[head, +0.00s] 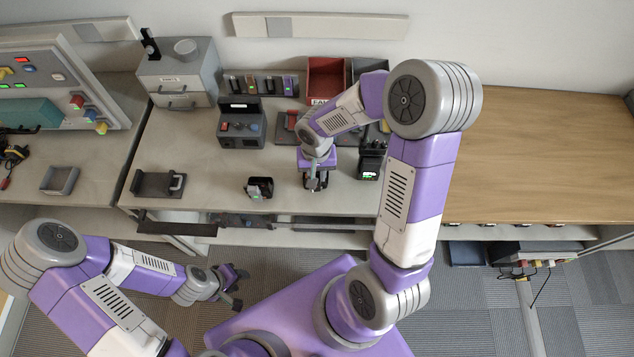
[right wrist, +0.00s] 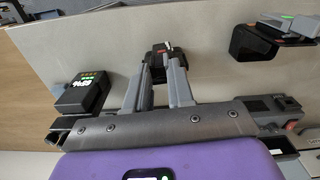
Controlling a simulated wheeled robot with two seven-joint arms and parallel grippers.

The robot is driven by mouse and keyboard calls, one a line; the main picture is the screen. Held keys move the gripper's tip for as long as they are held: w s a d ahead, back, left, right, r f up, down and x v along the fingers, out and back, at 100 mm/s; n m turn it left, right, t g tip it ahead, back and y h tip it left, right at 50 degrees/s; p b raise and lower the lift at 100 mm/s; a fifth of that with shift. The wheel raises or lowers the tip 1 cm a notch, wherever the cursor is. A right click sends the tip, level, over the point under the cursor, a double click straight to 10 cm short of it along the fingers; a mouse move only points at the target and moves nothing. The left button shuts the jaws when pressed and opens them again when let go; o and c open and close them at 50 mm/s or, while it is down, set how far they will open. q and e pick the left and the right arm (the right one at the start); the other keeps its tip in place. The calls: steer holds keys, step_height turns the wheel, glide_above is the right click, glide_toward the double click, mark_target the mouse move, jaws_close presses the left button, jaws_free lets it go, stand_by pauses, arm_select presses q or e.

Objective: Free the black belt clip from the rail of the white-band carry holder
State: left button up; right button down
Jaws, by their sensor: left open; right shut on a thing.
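My right gripper (head: 316,186) is low over the front of the middle table. In the right wrist view its grey fingers (right wrist: 167,72) are shut on a small black piece (right wrist: 157,56) with a red mark and a thin pale part. I cannot tell whether this piece is the belt clip or part of a holder; rail and white band are not clear. A black open holder-like thing (head: 259,187) stands just left of this gripper, apart from it; it also shows in the right wrist view (right wrist: 253,42). My left gripper (head: 236,285) is open and empty, in front of the table, above the floor.
A black device with a green display (head: 370,162) stands close right of my right gripper. A dark cradle (head: 158,184) lies at the left. A dark box unit (head: 241,122), a grey cabinet (head: 178,75) and a red bin (head: 326,78) stand behind. The front-left tabletop between is clear.

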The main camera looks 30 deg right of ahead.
stand_by(0.4)
step_height(320, 180, up, 7)
steer(key=p, duration=0.4)
steer(key=shift+f+p, duration=0.15)
steer(key=shift+p, duration=0.15)
stand_by(0.7)
